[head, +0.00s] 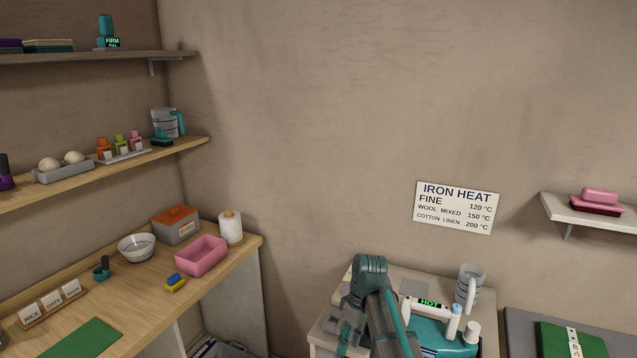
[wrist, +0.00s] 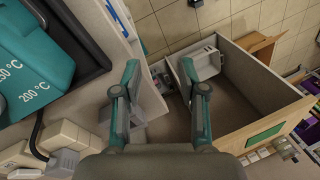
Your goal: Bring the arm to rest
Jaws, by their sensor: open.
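My gripper (wrist: 160,80) shows in the wrist view with its two teal-grey fingers spread apart. Nothing is between the fingertips. Beyond the fingers lie a pale surface edge and a grey open compartment. In the head view my arm (head: 371,290) rises at the lower middle, in front of a small table with a teal iron station (head: 445,336). I cannot make out the fingers in the head view.
A teal unit (wrist: 30,55) with temperature markings sits left in the wrist view. The open compartment (wrist: 245,75) is at right. In the head view, a clear jug (head: 468,287) stands behind the iron station, and a wooden counter (head: 125,300) with containers is at left.

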